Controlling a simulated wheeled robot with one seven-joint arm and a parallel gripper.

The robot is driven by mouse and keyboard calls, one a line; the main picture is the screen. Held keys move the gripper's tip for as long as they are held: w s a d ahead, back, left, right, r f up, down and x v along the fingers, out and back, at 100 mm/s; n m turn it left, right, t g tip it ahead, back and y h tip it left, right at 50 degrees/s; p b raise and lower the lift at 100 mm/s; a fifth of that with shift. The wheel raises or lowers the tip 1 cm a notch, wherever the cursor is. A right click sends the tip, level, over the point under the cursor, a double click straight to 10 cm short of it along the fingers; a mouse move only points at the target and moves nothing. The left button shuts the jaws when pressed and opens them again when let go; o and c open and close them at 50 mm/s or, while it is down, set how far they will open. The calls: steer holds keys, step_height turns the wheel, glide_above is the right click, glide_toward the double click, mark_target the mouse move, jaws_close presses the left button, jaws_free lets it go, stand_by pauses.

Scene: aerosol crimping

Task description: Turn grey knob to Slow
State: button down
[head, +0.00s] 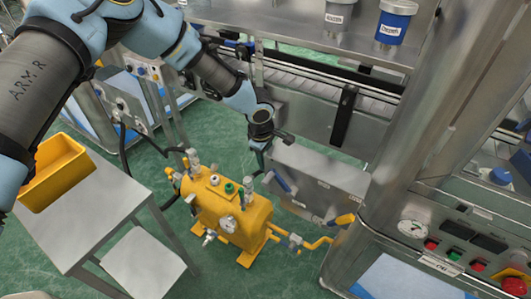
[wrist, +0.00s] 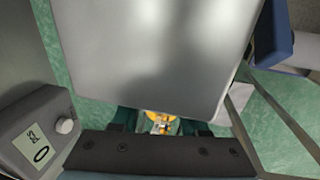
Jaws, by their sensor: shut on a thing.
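My gripper (head: 262,160) hangs down beside the left end of a steel box (head: 318,180) under the conveyor. In the wrist view its two dark fingers (wrist: 160,126) point away past a dark bar, beneath a large grey steel face (wrist: 155,50). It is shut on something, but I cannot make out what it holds. No "Slow" mark is readable.
A yellow tank (head: 232,212) with valves and a gauge stands below my gripper. A table (head: 85,215) with a yellow bin (head: 58,172) is at left. A steel machine with a gauge and buttons (head: 455,254) is at right. Green floor shows between them.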

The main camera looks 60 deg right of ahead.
steer(key=shift+d+y, duration=0.3)
steer(key=shift+y, duration=0.9)
steer(key=shift+d+f+y+b, duration=0.1)
steer(key=shift+f+y+b, duration=0.1)
steer(key=shift+y+b, duration=0.4)
steer(key=shift+d+y+b, duration=0.1)
steer(key=shift+y+b, duration=0.7)
steer(key=shift+b, duration=0.1)
steer(key=shift+y+b, duration=0.3)
steer(key=shift+b, duration=0.05)
steer(key=shift+w+r, duration=0.1)
steer(key=shift+c, duration=2.1)
jaws_free()
steer(key=shift+r, duration=0.1)
